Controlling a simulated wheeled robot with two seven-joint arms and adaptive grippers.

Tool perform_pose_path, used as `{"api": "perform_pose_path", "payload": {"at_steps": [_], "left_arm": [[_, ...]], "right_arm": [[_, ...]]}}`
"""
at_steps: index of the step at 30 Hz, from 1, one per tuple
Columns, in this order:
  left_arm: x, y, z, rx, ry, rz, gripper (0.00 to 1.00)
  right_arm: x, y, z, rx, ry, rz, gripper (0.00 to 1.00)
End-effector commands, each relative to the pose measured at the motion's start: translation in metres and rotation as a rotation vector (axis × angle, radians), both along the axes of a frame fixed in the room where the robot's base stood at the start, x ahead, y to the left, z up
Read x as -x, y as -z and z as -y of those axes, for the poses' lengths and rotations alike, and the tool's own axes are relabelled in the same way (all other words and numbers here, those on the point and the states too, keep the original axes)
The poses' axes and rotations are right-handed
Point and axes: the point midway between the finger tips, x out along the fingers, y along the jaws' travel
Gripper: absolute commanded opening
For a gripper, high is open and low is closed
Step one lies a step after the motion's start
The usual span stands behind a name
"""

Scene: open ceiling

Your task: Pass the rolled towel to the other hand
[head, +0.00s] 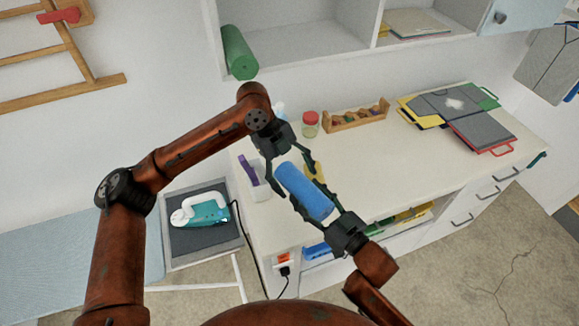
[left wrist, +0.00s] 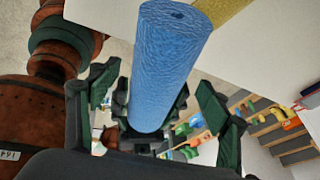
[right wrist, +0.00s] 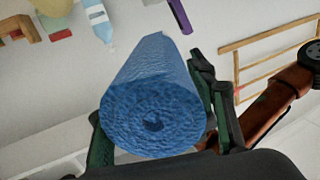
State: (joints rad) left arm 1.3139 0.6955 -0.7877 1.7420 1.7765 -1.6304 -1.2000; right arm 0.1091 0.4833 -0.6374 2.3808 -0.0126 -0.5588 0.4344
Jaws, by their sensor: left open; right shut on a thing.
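The rolled towel (head: 303,190) is a blue cylinder held tilted in the air in front of the counter. My right gripper (head: 312,200) is shut on its lower part. In the right wrist view the towel (right wrist: 153,105) lies between the fingers with its spiral end facing the camera. My left gripper (head: 294,178) is open at the towel's upper part, reaching down from above. In the left wrist view the towel (left wrist: 160,65) passes between its spread fingers, with gaps at both sides. Whether any left finger touches it, I cannot tell.
The white counter (head: 400,175) lies behind the towel. On it are a white bin with a purple item (head: 252,175), a red-lidded jar (head: 310,123), a wooden rack (head: 356,115) and folders (head: 480,132). A green roll (head: 239,52) sits on the shelf above.

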Motion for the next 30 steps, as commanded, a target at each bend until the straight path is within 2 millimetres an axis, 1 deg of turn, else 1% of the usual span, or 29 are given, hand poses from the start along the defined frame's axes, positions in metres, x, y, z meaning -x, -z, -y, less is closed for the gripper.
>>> {"api": "perform_pose_path", "payload": {"at_steps": [1,5,14,30], "left_arm": [[0.0010,0.0041,0.0020,0.000,0.000,0.000,0.71],[0.0021,0.0099,0.0046,0.000,0.000,0.002,0.71],[0.0022,0.0110,0.0054,0.001,0.001,0.001,0.70],[0.0031,0.0112,0.0053,0.000,0.003,0.000,0.33]], "right_arm": [[0.0001,-0.0010,-0.0001,-0.001,0.000,0.002,0.22],[0.0001,-0.0010,-0.0001,-0.001,0.000,0.002,0.22],[0.0001,-0.0010,-0.0001,-0.001,0.000,0.002,0.22],[-0.0003,-0.0012,0.0003,-0.001,0.001,0.002,0.22]]}}
